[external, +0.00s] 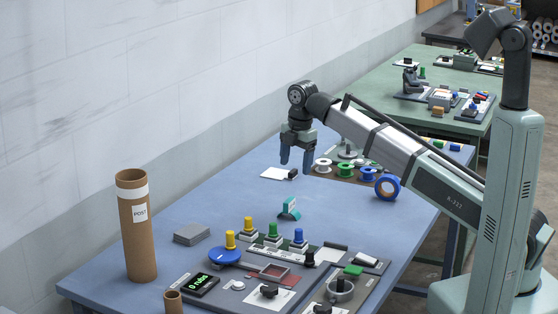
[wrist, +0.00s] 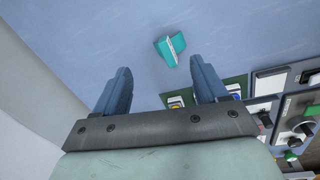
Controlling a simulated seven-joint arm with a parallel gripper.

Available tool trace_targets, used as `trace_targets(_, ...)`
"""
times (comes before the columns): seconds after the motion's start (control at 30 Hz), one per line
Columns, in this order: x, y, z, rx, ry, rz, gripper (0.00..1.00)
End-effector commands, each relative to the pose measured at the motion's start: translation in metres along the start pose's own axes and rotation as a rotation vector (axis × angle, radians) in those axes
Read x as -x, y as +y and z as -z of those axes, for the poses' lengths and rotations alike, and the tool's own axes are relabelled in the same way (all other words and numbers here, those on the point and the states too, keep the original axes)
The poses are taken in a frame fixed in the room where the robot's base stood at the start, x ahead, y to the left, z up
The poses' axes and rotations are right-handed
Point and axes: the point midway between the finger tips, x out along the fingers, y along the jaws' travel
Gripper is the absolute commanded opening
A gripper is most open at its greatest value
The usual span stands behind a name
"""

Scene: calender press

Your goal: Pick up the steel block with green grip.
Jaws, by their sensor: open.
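The steel block with green grip (external: 273,236) stands upright in the external view, the middle one of a row between a yellow-gripped block (external: 248,230) and a blue-gripped block (external: 299,240). My gripper (external: 296,166) points down above the table, behind the row and well apart from it. Its two blue fingers are open with nothing between them, as the wrist view also shows (wrist: 160,66). I cannot pick out the green-gripped block for certain in the wrist view, where my gripper hides part of the table.
A teal wedge-shaped piece (external: 289,209) stands between my gripper and the row; the wrist view shows it beyond the fingers (wrist: 170,48). A tall cardboard tube (external: 137,228) stands at the left. Colored spools (external: 368,173) lie right of my gripper. The blue tabletop's middle is mostly clear.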

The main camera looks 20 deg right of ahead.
Motion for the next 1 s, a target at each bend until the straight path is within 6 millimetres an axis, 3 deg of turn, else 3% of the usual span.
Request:
trace_targets(0.03, 0.001, -0.006, 0.025, 0.030, 0.005, 0.012, 0.72)
trace_targets(0.2, 0.006, -0.027, 0.093, 0.108, 0.017, 0.058, 0.72)
trace_targets(0.4, 0.012, -0.050, 0.150, 0.178, 0.023, 0.098, 0.72)
trace_targets(0.5, 0.014, -0.058, 0.165, 0.197, 0.023, 0.110, 0.72)
trace_targets(0.67, 0.011, -0.063, 0.174, 0.209, 0.024, 0.118, 0.72)
trace_targets(1.0, -0.037, -0.070, 0.175, 0.209, 0.024, 0.119, 0.72)
